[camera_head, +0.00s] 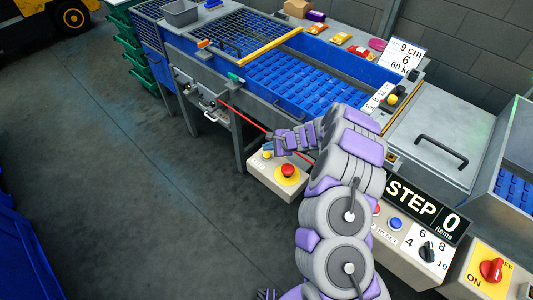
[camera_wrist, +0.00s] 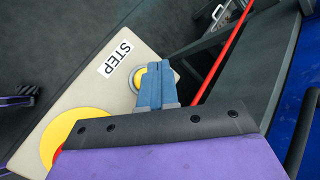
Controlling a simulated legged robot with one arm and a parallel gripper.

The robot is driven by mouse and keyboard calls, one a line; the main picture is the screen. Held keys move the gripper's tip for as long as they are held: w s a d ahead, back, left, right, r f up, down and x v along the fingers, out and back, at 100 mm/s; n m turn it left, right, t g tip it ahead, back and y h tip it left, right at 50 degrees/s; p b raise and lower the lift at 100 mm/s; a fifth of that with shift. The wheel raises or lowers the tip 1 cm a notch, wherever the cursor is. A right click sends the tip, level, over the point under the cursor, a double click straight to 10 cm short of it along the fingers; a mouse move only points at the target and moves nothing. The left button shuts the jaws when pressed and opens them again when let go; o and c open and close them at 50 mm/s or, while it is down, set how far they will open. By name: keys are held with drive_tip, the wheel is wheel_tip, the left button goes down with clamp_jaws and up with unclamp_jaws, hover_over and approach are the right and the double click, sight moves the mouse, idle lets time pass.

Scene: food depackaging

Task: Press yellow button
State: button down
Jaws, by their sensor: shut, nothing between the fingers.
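The yellow button (camera_wrist: 138,78) sits in a round ring on a pale control box (camera_wrist: 85,88), beside a label reading STEP (camera_wrist: 116,58). In the wrist view my gripper (camera_wrist: 154,69) is shut and empty. Its blue fingers lie over the button and hide its right part. I cannot tell whether they touch it. In the head view the same box (camera_head: 255,176) stands below my gripper (camera_head: 270,148), with the yellow button (camera_head: 267,155) small at the fingertips.
A red emergency stop (camera_head: 288,170) on a yellow disc (camera_head: 287,177) shares the box. A red rod (camera_head: 240,115) runs close behind my gripper. A panel reading STEP 0 items (camera_head: 428,209) and a blue button (camera_head: 395,223) are at right. Open floor (camera_head: 130,180) lies left.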

sight(268, 155)
drive_tip(key=shift+r+p, duration=0.85)
drive_tip(key=shift+r, duration=1.1)
drive_tip(key=s+a+r+n+g+y, duration=0.15)
drive_tip(key=s+r+n, duration=0.25)
drive_tip(key=s+r, duration=0.55)
drive_tip(key=s+a+r+n+g+h, duration=0.1)
drive_tip(key=s+a+r+n+g, duration=0.35)
drive_tip(key=r, duration=0.85)
drive_tip(key=s+d+r+n+h, duration=0.2)
drive_tip(key=s+d+h, duration=0.1)
drive_tip(key=s+d, duration=0.5)
drive_tip(key=s+d+r+n+h, duration=0.1)
drive_tip(key=s+d+h, duration=0.1)
drive_tip(key=s+d, duration=0.6)
drive_tip(key=s+d+r+n+h, duration=0.2)
drive_tip(key=s+d, duration=0.6)
drive_tip(key=s, duration=1.1)
drive_tip(key=shift+s+d+r+n+h, duration=0.2)
drive_tip(key=shift+r+n+h, duration=0.15)
drive_tip(key=shift+h, duration=0.5)
